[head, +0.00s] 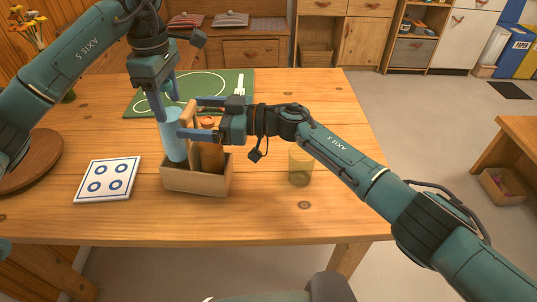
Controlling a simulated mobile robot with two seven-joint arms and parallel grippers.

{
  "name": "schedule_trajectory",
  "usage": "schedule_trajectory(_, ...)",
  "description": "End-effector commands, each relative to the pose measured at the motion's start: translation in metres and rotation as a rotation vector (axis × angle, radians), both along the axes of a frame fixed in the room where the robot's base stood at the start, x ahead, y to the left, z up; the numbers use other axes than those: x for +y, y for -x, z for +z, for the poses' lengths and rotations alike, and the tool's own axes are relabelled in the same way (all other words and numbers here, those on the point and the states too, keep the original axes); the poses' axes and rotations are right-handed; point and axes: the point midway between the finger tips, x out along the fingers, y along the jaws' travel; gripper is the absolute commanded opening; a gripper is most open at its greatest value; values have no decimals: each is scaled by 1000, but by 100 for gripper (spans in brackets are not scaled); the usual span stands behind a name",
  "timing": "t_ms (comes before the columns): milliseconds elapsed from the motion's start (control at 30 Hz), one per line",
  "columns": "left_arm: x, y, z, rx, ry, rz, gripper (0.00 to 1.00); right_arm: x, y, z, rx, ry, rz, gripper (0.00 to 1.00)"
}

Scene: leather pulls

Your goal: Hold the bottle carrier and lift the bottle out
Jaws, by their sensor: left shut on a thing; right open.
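The bottle carrier (196,181) is a tan open box standing on the table, with an upright wooden handle (188,114). A light blue bottle (174,140) stands at its left side, slightly tilted. Its lower end is near the carrier's rim, and I cannot tell how deep it sits. A brown bottle (211,154) stands in the right part of the carrier. My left gripper (168,108) points down and is shut on the blue bottle's top. My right gripper (194,117) comes from the right and is open, its fingers on either side of the handle.
A white tile with blue rings (108,179) lies left of the carrier. A yellowish glass (300,166) stands to the right, under my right arm. A green mat (216,83) lies behind. A round wooden board (36,160) is at the far left. The table's front right is clear.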

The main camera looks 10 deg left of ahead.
Motion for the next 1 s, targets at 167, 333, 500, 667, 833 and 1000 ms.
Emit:
schedule_trajectory(167,-1,0,1,-2,2,-1,0,-3,-1,0,-1,0,0,89)
schedule_trajectory(333,-1,0,1,-2,2,-1,0,-22,-3,0,-2,0,-2,89)
schedule_trajectory(500,-1,0,1,-2,2,-1,0,-53,-6,0,-1,1,-2,89)
schedule_trajectory(667,-1,0,1,-2,2,-1,0,-83,-9,0,-1,1,-3,89)
schedule_trajectory(833,0,0,1,-2,2,-1,0,-116,-12,0,-1,1,-3,89)
schedule_trajectory(1000,0,0,1,-2,2,-1,0,-115,1,-5,14,-114,-61,89)
